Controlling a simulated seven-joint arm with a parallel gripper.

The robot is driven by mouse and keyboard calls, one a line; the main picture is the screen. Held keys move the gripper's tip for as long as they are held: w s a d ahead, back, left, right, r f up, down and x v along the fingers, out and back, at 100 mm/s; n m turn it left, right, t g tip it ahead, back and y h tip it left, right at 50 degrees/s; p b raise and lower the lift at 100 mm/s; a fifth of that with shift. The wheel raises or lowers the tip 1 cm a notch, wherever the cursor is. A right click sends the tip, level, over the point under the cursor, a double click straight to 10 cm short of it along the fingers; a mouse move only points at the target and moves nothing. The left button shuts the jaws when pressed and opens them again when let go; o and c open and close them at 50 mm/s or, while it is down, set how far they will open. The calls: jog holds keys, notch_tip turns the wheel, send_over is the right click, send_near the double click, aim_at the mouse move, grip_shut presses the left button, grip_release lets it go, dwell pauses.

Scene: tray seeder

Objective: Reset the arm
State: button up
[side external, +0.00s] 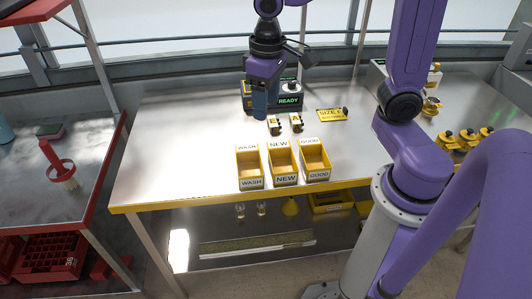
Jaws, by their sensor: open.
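My gripper (259,105) hangs above the back of the steel table (180,140), pointing down. Its fingers are small and partly dark here, and nothing shows held between them. It is in front of the left part of a dark box with a lit READY display (289,100), hiding some of it. Two small yellow and black blocks with labels, a left one (275,125) and a right one (296,122), stand on the table just below and right of my gripper, apart from it.
Yellow bins labelled WASH (249,165), NEW (284,160) and GOOD (315,158) stand at the table's front. A yellow SIZE sign (332,115) lies behind them. Several brass-coloured parts (465,139) are at the right. The table's left part is clear. A red-handled brush (58,165) is on the left bench.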

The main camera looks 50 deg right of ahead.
jog(key=s+f+n, duration=0.1)
jog(key=s+n, duration=0.4)
jog(key=s, duration=0.3)
jog(key=s+d+f+n, duration=0.1)
jog(key=s+n, duration=0.3)
jog(key=s, duration=0.4)
jog(key=shift+s+f+n, duration=0.4)
jog(key=shift+f, duration=0.4)
